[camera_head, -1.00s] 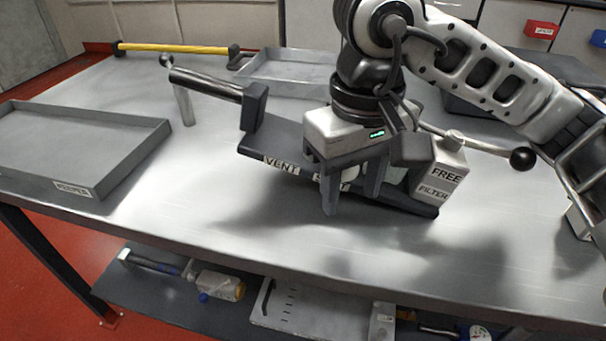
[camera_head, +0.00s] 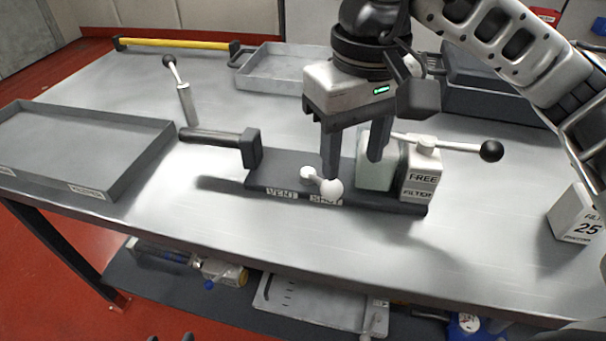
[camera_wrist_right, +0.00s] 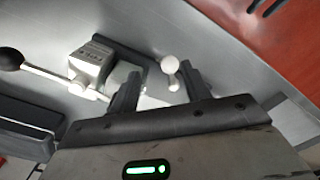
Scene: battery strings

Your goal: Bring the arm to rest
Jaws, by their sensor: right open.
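My right gripper (camera_head: 355,165) is open and empty in the head view, its fingers pointing down above the dark fixture base (camera_head: 270,180). The fixture carries VENT and another label, partly blurred, with a white ball knob (camera_head: 331,189) close to one finger; I cannot tell whether they touch. A white block marked FREE and FILTER (camera_head: 421,178) stands at its right end, with a black-knobbed lever (camera_head: 491,151). In the right wrist view the two fingers (camera_wrist_right: 160,88) are apart, with the white knob (camera_wrist_right: 169,64) and the block (camera_wrist_right: 92,62) beyond them.
A grey tray (camera_head: 150,150) lies at the left and another tray (camera_head: 272,62) at the back. A small upright lever (camera_head: 185,105) stands left of the fixture. A white box marked 25 (camera_head: 574,215) stands at the right. The table front is clear.

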